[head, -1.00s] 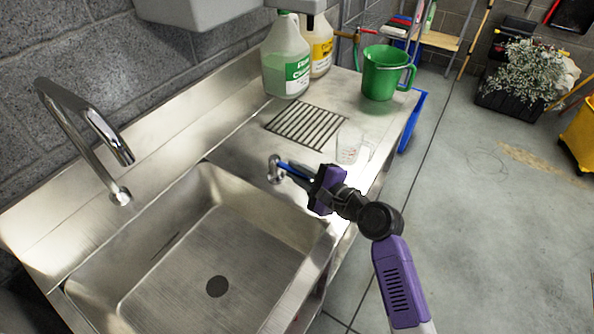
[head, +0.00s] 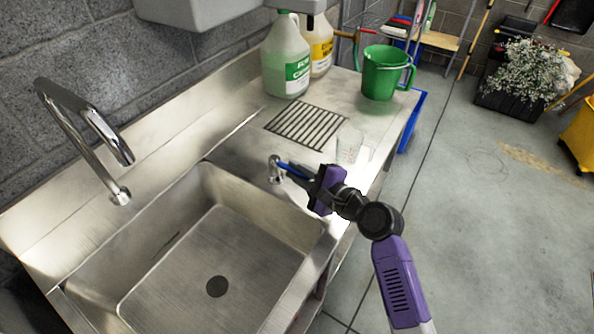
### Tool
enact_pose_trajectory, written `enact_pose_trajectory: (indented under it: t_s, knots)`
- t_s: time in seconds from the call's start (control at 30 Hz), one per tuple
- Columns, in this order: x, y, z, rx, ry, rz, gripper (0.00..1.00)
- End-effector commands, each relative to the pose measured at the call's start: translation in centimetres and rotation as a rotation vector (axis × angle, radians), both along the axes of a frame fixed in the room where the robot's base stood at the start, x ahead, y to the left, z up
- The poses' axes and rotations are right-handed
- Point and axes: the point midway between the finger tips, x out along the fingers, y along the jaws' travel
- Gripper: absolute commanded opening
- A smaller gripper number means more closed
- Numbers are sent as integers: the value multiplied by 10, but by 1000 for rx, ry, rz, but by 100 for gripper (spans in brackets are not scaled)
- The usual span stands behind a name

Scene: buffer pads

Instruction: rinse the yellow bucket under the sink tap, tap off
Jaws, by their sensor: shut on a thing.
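The steel sink basin (head: 160,235) is empty, with a dark round drain in its floor. The chrome spout (head: 95,125) arches over it from the back, and no water shows coming from it. A chrome tap valve with a blue lever (head: 284,166) stands on the deck at the basin's right corner. My gripper (head: 301,174) is at the lever and shut on it; the fingers are small and partly hidden by my purple wrist. A yellow bucket-like container (head: 579,138) stands on the floor at the right edge, cut off by the frame.
A green jug (head: 383,73), a green-labelled bottle (head: 286,60) and a yellow-labelled bottle (head: 319,45) stand at the counter's back. A clear measuring cup (head: 350,146) sits beside the drain grate (head: 306,126). The middle floor is clear.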

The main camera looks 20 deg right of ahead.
Motion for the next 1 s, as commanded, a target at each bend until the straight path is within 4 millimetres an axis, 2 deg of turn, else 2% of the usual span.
enact_pose_trajectory:
  t_s: [0.57,1.0]
  knots:
    - [1,-3,-4,0,5,12,0]
    - [12,-14,-4,0,5,244,0]
